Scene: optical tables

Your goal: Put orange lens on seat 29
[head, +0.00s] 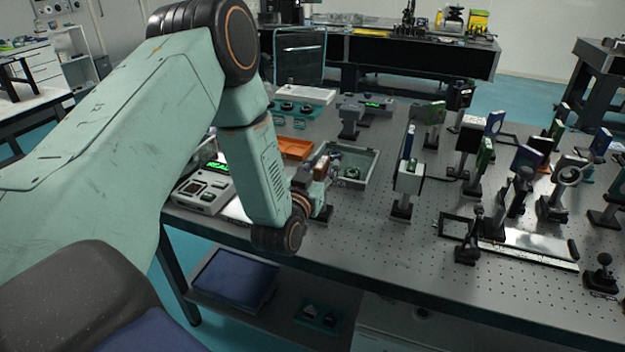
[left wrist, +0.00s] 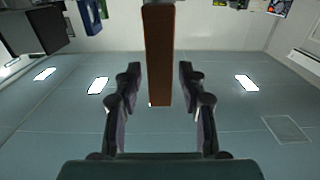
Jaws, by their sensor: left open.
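My left gripper (head: 318,188) is beyond the arm's last link, over the near edge of the optical table, mostly hidden by that link. In the left wrist view its two fingers (left wrist: 160,72) stand apart. A brown-orange upright slab (left wrist: 158,48) shows between them, with a visible gap on each side; it may be the orange lens seen edge-on. A small reddish-brown piece (head: 320,167) shows by the gripper in the head view. I cannot tell which spot is seat 29. My right gripper is not in view.
The perforated table (head: 380,232) holds several post-mounted optics at right. A grey open box (head: 372,168) and an orange tray (head: 294,147) lie behind the gripper. A device with a green display (head: 203,192) is at left.

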